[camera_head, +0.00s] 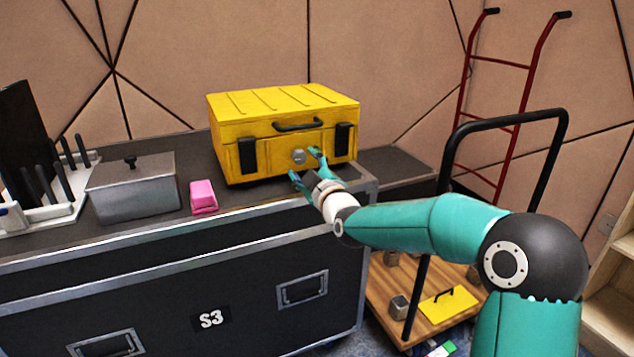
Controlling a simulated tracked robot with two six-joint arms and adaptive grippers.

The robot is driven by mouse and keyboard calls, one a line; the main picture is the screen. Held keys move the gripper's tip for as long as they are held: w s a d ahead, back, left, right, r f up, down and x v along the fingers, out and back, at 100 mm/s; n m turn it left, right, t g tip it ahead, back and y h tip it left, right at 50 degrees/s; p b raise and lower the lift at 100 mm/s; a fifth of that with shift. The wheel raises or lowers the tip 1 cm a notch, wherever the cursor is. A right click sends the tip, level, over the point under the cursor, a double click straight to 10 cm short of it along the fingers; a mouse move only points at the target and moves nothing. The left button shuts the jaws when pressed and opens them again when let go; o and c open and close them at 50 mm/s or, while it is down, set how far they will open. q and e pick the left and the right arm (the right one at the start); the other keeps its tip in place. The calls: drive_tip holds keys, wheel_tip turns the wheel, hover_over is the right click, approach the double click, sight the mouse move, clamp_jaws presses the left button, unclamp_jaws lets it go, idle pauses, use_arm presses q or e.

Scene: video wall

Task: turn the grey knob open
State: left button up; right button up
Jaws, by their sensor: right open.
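The grey knob (299,156) is a small round disc on the front face of a yellow case (280,98), between two black latches and below a black handle. The case stands shut on top of a black flight case. My right gripper (306,165) is just in front of the yellow case, its teal fingers spread apart. One finger is at the lower left of the knob and the other at its right. I cannot tell whether either finger touches it. The gripper holds nothing that I can see. My left gripper is not in view.
A pink block (203,196) and a grey lidded metal box (133,187) stand left of the yellow case. A white rack (45,213) with black-handled tools is farther left. A trolley (375,290) and a red ladder-like frame (530,75) stand at right.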

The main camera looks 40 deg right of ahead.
drive_tip(key=v, duration=0.8)
drive_tip(key=shift+s, duration=0.2)
drive_tip(key=shift+a, duration=0.15)
